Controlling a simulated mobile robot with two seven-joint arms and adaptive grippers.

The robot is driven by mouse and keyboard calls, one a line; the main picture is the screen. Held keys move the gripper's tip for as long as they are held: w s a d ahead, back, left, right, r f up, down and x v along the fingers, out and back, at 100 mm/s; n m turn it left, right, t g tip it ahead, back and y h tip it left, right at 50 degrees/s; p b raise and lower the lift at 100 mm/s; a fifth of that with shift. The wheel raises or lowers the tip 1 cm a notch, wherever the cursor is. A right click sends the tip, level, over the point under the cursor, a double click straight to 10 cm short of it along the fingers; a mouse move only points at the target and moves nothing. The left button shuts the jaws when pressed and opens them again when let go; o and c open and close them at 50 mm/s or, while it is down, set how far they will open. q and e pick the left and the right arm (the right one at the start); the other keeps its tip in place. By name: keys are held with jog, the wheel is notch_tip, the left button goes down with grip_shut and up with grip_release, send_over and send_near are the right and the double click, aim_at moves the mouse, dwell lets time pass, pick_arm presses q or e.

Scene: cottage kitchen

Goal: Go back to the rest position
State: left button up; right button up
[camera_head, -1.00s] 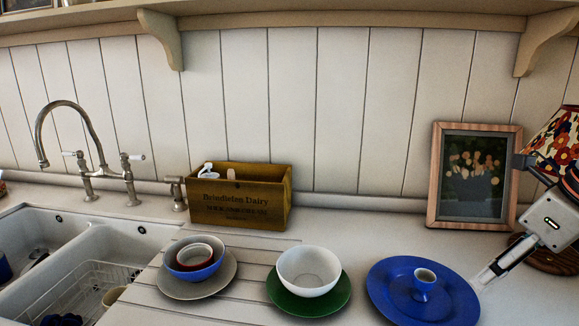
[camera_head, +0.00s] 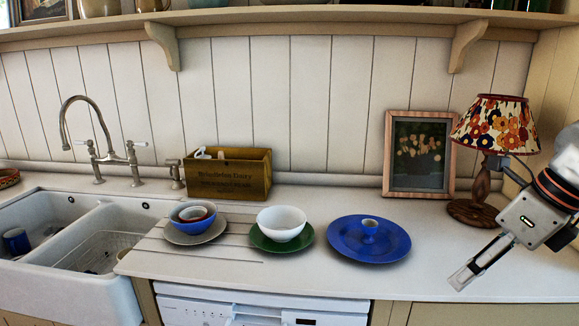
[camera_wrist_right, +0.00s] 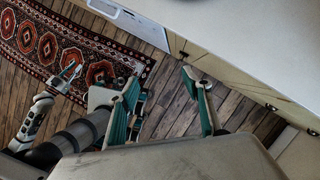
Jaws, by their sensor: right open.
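My right gripper (camera_head: 466,277) is at the right of the head view, near the counter's front edge. It is right of the blue plate (camera_head: 343,248) and apart from it. In the right wrist view the two teal-lined fingers (camera_wrist_right: 165,85) stand well apart with nothing between them, and wooden floor shows below. My left gripper (camera_wrist_right: 70,72) appears small at the left of the wrist view, over the patterned rug; whether it is open is too small to tell. It does not show in the head view.
A small blue cup (camera_head: 370,229) stands on the blue plate. A white bowl (camera_head: 281,222) sits on a green plate (camera_head: 255,240); nested bowls (camera_head: 196,217) sit on a grey plate. A lamp (camera_head: 494,130), a picture frame (camera_head: 386,160) and a wooden box (camera_head: 225,178) stand behind. The sink (camera_head: 112,210) is left.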

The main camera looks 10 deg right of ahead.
jog(key=w+a+f+m+y, duration=0.25)
jog(key=a+y, duration=0.55)
jog(key=a, duration=0.4)
jog(key=w+a+f+m+y, duration=0.2)
jog(key=a+f+m+y, duration=0.1)
jog(key=a+y, duration=0.75)
jog(key=w+d+f+m+t+h, duration=0.2)
jog(key=f+m+t+h, duration=0.5)
jog(key=f+m, duration=0.4)
jog(key=w+d+f+m+t+h, duration=0.3)
jog(key=f+m+t+h, duration=0.35)
jog(key=f+m, duration=0.45)
jog(key=s+f+m+g+h, duration=0.2)
jog(key=s+f+m+g, duration=0.1)
jog(key=s+f, duration=0.4)
jog(key=s+a+f+m+g+h, duration=0.1)
jog(key=s+f+m+g, duration=0.3)
jog(key=f, duration=0.9)
jog(key=s+m+h, duration=0.1)
jog(key=s, duration=0.2)
jog(key=shift+s+a+f+m+h, duration=0.2)
jog(key=shift+s+m+h, duration=0.1)
jog(key=shift+s+m, duration=0.1)
